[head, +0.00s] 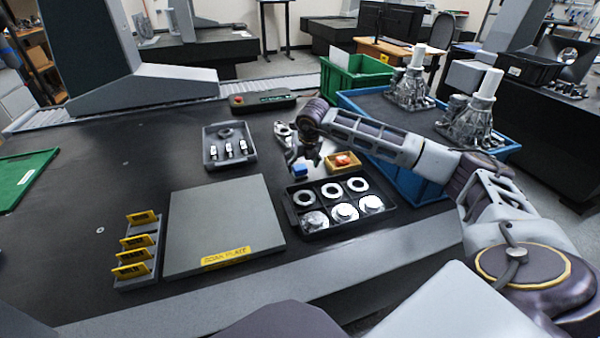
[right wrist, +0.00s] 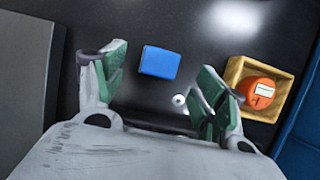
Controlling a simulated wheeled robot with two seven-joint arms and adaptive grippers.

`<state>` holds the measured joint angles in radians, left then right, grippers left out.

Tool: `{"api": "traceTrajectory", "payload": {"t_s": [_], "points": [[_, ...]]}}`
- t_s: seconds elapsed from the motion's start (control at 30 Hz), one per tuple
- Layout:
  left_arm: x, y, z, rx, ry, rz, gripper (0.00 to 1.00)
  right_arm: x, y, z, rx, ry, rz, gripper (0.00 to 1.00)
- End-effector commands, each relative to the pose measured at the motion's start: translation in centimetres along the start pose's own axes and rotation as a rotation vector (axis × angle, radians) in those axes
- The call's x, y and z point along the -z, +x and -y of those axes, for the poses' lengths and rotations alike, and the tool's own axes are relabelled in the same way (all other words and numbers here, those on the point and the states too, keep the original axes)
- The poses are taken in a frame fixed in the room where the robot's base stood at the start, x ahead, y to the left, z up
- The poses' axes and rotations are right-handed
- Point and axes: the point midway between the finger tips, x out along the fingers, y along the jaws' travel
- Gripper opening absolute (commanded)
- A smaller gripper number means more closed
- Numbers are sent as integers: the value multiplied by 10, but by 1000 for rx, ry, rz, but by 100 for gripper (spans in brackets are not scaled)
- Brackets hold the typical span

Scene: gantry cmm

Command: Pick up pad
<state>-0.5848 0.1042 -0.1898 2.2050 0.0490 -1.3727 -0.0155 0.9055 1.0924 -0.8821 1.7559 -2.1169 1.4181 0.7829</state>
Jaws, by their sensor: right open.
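The pad is a small blue block (head: 300,169) lying on the dark table, just behind the tray of rings. In the right wrist view the blue block (right wrist: 160,62) lies ahead of my fingertips, a little left of the middle between them, and nothing touches it. My right gripper (head: 302,157) is over the table by the blue block. In the right wrist view my right gripper (right wrist: 165,85) has its green-padded fingers spread wide with nothing between them. My left gripper does not show.
A yellow bin (head: 343,162) with an orange item stands right of the pad. A black tray (head: 340,230) of rings and domed parts lies in front. A grey tray (head: 212,158) with small parts, a grey plate (head: 222,225) and yellow tags (head: 137,245) are to the left. A blue crate (head: 425,185) stands right.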

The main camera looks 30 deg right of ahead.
Motion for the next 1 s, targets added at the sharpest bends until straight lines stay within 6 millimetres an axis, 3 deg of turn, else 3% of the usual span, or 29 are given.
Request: {"api": "traceTrajectory", "payload": {"t_s": [0.4, 0.93, 1.0], "points": [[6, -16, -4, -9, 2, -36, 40, -4, 42, 0, 0, 0, 0, 71], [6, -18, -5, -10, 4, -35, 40, -4, 44, 0, 0, 0, 0, 71], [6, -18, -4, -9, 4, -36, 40, -4, 44, 0, 0, 0, 0, 62]]}}
